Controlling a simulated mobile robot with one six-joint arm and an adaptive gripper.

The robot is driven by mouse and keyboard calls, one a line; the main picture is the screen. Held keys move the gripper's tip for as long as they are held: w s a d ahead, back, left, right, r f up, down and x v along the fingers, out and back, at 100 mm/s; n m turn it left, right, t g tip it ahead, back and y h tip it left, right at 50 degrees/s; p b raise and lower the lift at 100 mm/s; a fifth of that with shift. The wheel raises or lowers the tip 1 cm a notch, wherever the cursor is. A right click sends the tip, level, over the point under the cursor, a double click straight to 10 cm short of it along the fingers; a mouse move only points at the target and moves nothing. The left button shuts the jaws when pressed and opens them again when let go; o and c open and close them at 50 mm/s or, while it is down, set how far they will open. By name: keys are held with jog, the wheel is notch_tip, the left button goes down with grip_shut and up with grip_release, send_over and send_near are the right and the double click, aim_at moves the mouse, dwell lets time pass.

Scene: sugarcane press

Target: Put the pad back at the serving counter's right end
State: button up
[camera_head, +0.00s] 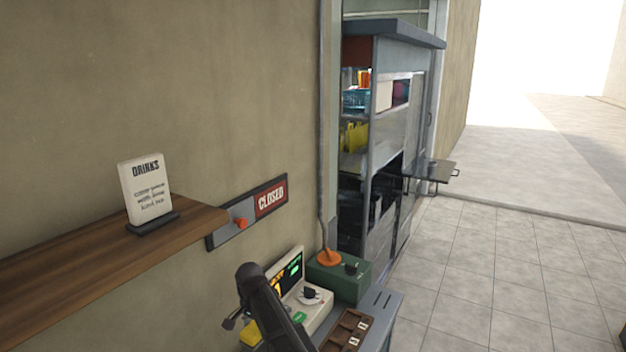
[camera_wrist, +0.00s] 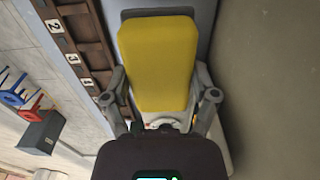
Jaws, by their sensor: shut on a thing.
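The pad (camera_wrist: 158,62) is a yellow block on a grey base, seen in the wrist view between the two fingers of my gripper (camera_wrist: 164,94). My gripper is shut on it. In the head view a yellow patch of the pad (camera_head: 250,332) shows at the bottom, partly covered by my dark arm. The grey-blue counter (camera_head: 384,310) stands at the bottom of the head view, and its top (camera_wrist: 108,18) shows beside the pad in the wrist view. I cannot tell whether the pad touches the counter.
A cream register (camera_head: 308,306), a green box (camera_head: 345,277) and a wooden numbered tray (camera_head: 346,330) crowd the counter. A wooden shelf (camera_head: 80,250) with a drinks sign (camera_head: 147,188) and a CLOSED slider (camera_head: 270,199) are on the wall. Tiled floor (camera_head: 500,270) is free at right.

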aim_at(258, 343)
jog(key=shift+r+p, duration=0.4)
jog(key=shift+r, duration=0.2)
notch_tip(258, 343, down, 8)
jog(key=b, duration=0.7)
jog(key=shift+r, duration=0.25)
jog(key=shift+r, duration=0.1)
notch_tip(258, 343, up, 7)
jog(key=p, duration=0.7)
jog(key=shift+r, duration=0.15)
notch_tip(258, 343, down, 8)
jog(key=b, duration=0.7)
jog(key=shift+r, duration=0.25)
jog(key=shift+s, duration=0.1)
